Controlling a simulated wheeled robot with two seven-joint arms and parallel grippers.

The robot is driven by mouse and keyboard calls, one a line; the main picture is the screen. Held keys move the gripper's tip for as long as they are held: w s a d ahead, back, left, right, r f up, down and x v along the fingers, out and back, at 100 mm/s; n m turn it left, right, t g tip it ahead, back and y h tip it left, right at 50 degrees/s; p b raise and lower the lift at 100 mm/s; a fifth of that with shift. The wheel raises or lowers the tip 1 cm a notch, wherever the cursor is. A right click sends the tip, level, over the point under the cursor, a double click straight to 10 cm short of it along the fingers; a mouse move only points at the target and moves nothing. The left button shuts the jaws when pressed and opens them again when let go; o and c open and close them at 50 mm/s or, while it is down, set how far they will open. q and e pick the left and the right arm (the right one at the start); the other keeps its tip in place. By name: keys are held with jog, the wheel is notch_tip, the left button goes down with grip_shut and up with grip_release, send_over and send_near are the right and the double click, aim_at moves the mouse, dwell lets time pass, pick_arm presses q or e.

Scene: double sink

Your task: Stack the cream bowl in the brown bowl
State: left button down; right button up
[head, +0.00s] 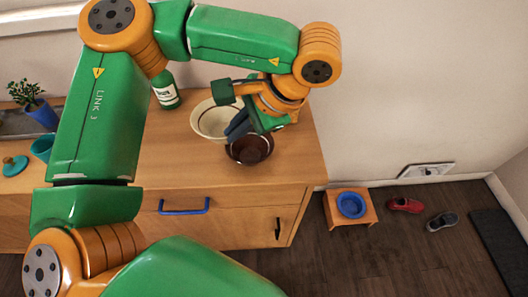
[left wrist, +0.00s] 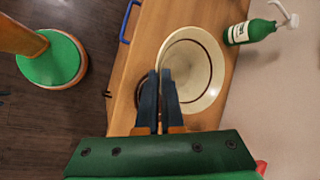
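The cream bowl (head: 207,121), with a dark line inside, is at the wooden counter's right part. In the left wrist view the cream bowl (left wrist: 198,62) is large, right of and beyond the fingertips. The dark brown bowl (head: 261,150) stands just right of and in front of it in the head view. In the left wrist view my fingers mostly hide the brown bowl. My left gripper (head: 235,130) points down between the bowls. Its fingers (left wrist: 159,75) are nearly together, with the cream bowl's near rim between the tips. My right gripper is not in view.
A green bottle (head: 166,92) with a pump (left wrist: 277,12) stands behind the bowls. A potted plant (head: 38,108), a teal cup (head: 43,148) and a teal lid (head: 14,165) are at the left. The counter's right edge is near the brown bowl, with some bare wood between.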

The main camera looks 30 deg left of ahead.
pick_arm(q)
jog(key=w+d+f, duration=0.1)
jog(key=f, duration=0.1)
jog(key=w+d+f, duration=0.1)
jog(key=f, duration=0.2)
jog(key=w+d+f, duration=0.1)
jog(key=f, duration=0.2)
jog(key=shift+w+d+f+p, duration=0.2)
jog(key=shift+w+d+p, duration=0.1)
jog(key=shift+w+d, duration=0.1)
jog(key=shift+f, duration=0.25)
jog(key=shift+f+b, duration=0.3)
jog(key=shift+b, duration=0.1)
jog(key=c, duration=1.1)
grip_release()
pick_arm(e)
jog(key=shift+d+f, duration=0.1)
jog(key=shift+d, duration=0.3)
pick_arm(q)
jog(key=shift+o, duration=0.2)
